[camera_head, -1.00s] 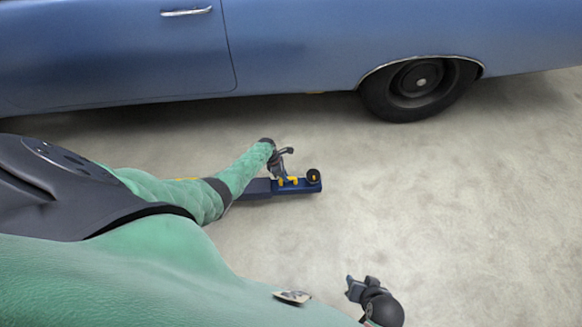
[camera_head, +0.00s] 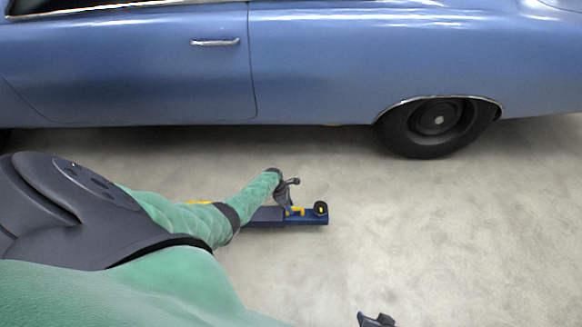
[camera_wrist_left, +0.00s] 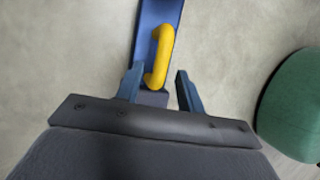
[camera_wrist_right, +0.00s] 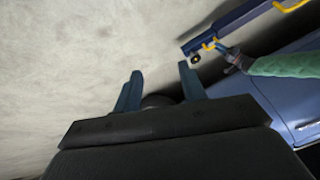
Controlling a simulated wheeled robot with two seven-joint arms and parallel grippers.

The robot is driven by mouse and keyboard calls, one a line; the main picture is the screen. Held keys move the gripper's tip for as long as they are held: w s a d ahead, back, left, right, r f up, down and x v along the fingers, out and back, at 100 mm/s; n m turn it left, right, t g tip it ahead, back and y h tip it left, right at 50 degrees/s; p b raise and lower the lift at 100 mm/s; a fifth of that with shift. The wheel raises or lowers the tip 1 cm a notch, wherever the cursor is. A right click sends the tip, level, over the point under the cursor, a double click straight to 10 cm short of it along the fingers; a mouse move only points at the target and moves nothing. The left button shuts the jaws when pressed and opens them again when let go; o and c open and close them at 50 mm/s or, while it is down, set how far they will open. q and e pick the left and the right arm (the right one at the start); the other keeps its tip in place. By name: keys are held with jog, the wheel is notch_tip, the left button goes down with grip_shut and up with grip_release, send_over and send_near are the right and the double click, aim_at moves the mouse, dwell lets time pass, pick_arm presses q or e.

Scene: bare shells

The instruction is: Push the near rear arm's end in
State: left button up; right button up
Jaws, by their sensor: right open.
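The near rear arm (camera_head: 268,217) is a low dark-blue beam on the floor beside the car. Its end carries a round black pad (camera_head: 320,208) and a yellow handle (camera_head: 298,211). My left gripper (camera_head: 289,197) is at this handle. In the left wrist view the yellow handle (camera_wrist_left: 160,55) stands between the two open fingers (camera_wrist_left: 158,88), with a visible gap to the right finger. My right gripper (camera_head: 376,321) is at the bottom edge, away from the arm. Its fingers (camera_wrist_right: 160,86) are open and empty in the right wrist view, where the arm's end (camera_wrist_right: 213,35) also shows.
A blue car (camera_head: 320,60) stands behind the arm, its wheel (camera_head: 437,125) to the right. Another yellow handle (camera_wrist_right: 290,5) shows farther along the beam in the right wrist view. The concrete floor (camera_head: 450,220) right of the arm's end is clear.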

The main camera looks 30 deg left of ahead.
pick_arm(q)
jog(key=shift+w+d+r, duration=0.1)
jog(key=shift+r, duration=0.2)
jog(key=p+v, duration=0.2)
jog(key=v, duration=0.5)
pick_arm(e)
notch_tip(320, 180, up, 8)
jog(key=s+d, duration=0.1)
jog(key=shift+s+d+g, duration=0.15)
jog(key=shift+d+g, duration=0.15)
jog(key=shift+g, duration=0.1)
pick_arm(q)
jog(key=shift+r, duration=0.1)
pick_arm(e)
jog(key=shift+r, duration=0.1)
